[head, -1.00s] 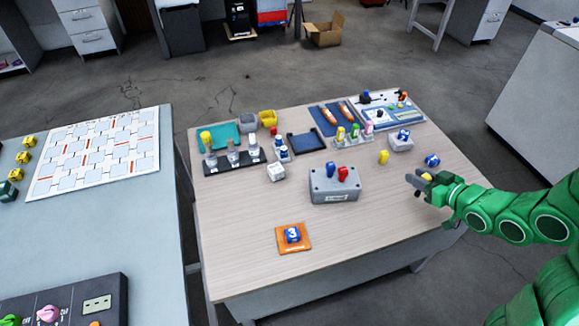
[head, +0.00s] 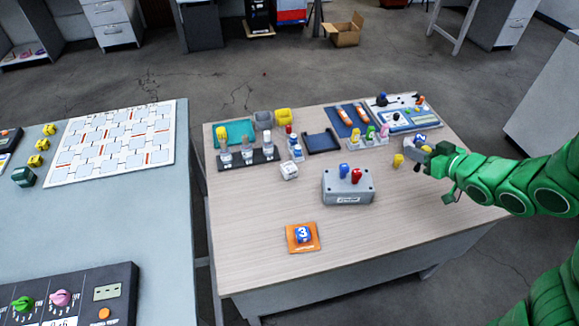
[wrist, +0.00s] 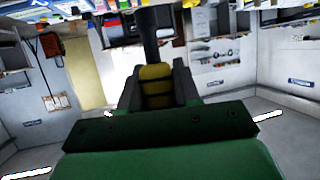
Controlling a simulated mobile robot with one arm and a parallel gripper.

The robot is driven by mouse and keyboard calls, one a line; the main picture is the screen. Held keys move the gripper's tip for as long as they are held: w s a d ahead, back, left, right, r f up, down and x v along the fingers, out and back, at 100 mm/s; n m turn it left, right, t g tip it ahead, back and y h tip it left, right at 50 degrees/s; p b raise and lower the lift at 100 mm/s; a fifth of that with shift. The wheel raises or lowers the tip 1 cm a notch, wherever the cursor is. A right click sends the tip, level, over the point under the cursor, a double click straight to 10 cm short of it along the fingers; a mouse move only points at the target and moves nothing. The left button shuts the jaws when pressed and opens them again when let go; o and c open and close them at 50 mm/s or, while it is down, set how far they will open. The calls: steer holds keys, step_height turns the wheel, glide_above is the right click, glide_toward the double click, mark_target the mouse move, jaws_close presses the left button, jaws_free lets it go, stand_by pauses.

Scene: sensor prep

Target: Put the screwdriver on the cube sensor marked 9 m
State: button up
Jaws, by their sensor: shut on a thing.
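My gripper (head: 424,154) is over the right side of the wooden table. In the wrist view its grey fingers (wrist: 157,82) are shut on a yellow and black handle (wrist: 156,92), with a dark part above it; this looks like the screwdriver. A blue cube marked 3 (head: 303,235) sits on an orange pad. A whitish cube (head: 289,171) stands left of the grey box. A blue and white cube (head: 420,138) shows just behind my gripper, partly covered. I cannot read a 9 m mark on any cube.
A grey box (head: 349,196) with a blue and a red knob stands mid-table. Racks and trays, including a dark tray (head: 322,142), line the back. The table's front right is clear.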

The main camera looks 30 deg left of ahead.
steer(key=w+a, duration=0.1)
steer(key=a, duration=1)
steer(key=n+g+y, duration=0.1)
steer(key=n+g, duration=0.1)
glide_above(286, 163)
step_height(286, 163, down, 5)
steer(key=shift+f, duration=4.2)
steer(key=shift+f, duration=0.1)
steer(key=o, duration=1.1)
steer(key=shift+c, duration=0.2)
